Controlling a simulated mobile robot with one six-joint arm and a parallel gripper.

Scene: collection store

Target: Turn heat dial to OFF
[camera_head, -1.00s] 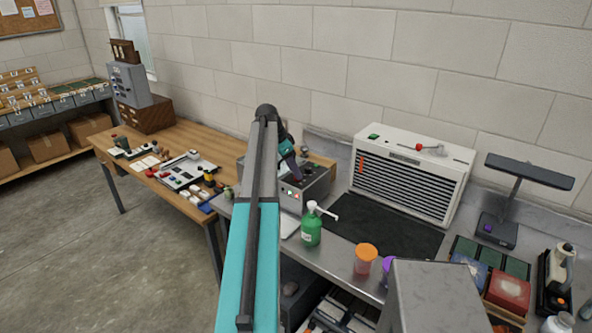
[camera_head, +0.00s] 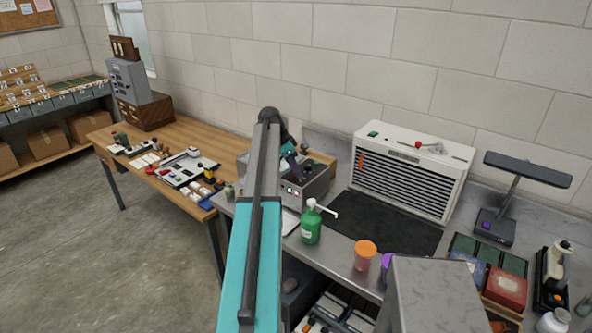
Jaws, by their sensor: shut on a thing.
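A grey metal box (camera_head: 317,190) with small lit red and green indicators on its front stands at the left end of the steel bench. A dark heat dial (camera_head: 308,171) is on its top; its marking is too small to read. My gripper (camera_head: 303,168) reaches down from behind my teal arm link and is shut on the dial. The link hides part of the box and of the gripper.
A green pump bottle (camera_head: 311,226) stands just in front of the box. A white louvred unit (camera_head: 412,175) stands behind a black mat (camera_head: 385,222). An orange-lidded jar (camera_head: 365,252) is near the front edge. A wooden table (camera_head: 130,150) with small items adjoins on the left.

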